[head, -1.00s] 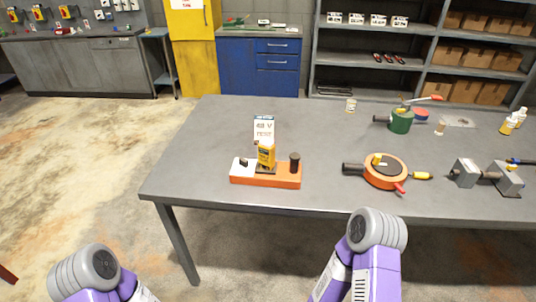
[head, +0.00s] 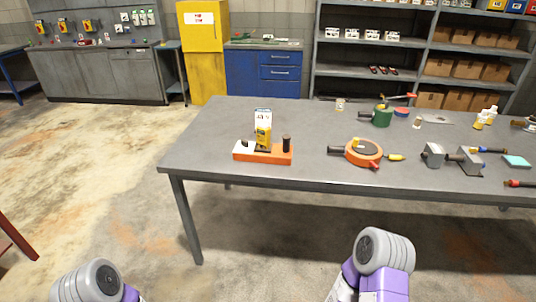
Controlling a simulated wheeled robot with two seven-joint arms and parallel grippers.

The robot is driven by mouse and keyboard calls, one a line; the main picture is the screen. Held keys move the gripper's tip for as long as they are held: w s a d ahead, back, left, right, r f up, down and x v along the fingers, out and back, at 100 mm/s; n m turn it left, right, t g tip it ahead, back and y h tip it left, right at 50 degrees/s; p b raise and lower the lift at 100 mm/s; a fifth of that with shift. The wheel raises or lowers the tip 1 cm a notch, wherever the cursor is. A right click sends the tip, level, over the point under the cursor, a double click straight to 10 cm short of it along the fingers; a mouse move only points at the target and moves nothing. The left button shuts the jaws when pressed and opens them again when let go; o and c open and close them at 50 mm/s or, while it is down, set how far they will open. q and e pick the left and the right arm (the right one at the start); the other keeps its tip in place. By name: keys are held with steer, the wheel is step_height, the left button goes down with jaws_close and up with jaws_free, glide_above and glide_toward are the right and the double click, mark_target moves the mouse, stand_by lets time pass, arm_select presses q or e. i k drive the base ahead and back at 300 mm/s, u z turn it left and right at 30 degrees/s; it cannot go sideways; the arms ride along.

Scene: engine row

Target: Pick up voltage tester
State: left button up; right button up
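A yellow handheld device (head: 263,137), which looks like the voltage tester, stands upright on an orange base (head: 264,158) near the left front part of the grey table. A white card with dark print (head: 263,116) stands right behind it. A dark cylinder (head: 286,144) stands at the base's right end, and a white piece is at its left end. Only rounded grey and purple links of my two arms show at the bottom edge, well short of the table. Neither gripper is in view.
The grey table (head: 210,150) also carries an orange round tool (head: 363,153), a green tool (head: 382,115), grey metal blocks (head: 468,160) and small bottles. Its left end is mostly bare. Open floor (head: 110,180) lies left of and before the table. A red edge (head: 15,238) shows at far left.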

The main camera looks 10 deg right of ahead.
mark_target(263, 129)
steer(key=z, duration=0.7)
steer(key=k, duration=0.15)
steer(key=u, duration=2)
steer(key=i, duration=0.75)
steer(key=z, duration=0.5)
steer(key=i, duration=0.7)
steer(key=z, duration=0.8)
